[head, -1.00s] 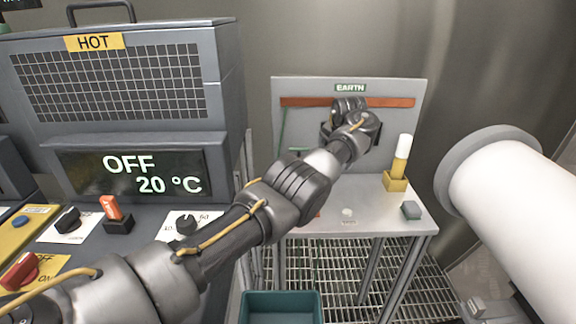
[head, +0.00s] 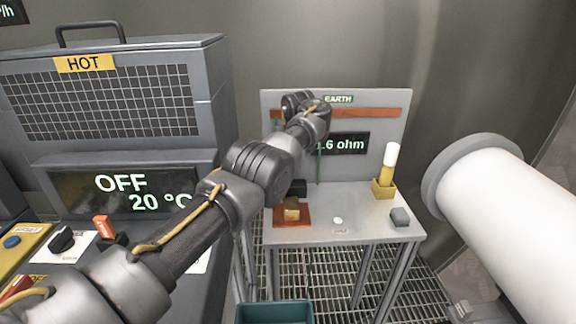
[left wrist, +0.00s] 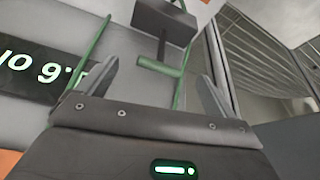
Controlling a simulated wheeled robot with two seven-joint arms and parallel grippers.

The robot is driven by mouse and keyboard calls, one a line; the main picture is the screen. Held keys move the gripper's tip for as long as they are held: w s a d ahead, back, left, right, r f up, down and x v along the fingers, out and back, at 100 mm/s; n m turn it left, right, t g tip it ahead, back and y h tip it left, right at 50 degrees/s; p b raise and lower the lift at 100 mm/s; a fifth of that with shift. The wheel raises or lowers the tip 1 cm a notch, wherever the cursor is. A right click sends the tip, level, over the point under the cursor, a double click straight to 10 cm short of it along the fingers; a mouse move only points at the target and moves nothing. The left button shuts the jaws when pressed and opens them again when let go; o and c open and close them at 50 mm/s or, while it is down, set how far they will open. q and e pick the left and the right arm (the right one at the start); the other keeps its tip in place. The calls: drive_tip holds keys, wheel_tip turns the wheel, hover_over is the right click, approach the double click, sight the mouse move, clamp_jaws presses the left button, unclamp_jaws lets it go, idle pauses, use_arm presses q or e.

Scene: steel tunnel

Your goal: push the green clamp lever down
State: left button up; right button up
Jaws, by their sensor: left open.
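The green clamp lever (left wrist: 160,67) shows in the left wrist view as a short green bar on a grey stem below a dark block (left wrist: 163,22). In the head view I cannot make it out behind my arm. My left gripper (left wrist: 157,75) is open and empty, with one finger on each side of the lever in the picture. I cannot tell if it touches the lever. In the head view my left wrist (head: 306,112) is in front of the upright EARTH panel (head: 385,100), and its fingers are hidden. My right gripper is not in view.
The panel has a copper-coloured bar (head: 370,114), a display (head: 350,144) ending in ".6 ohm" and thin green lines. Its table (head: 350,215) holds an orange plate, a yellow-white cylinder in a holder (head: 383,188) and a grey block (head: 400,217).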

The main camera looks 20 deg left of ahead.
use_arm(q)
drive_tip(key=x, duration=0.6)
drive_tip(key=shift+a, duration=0.15)
drive_tip(key=shift+x, duration=0.75)
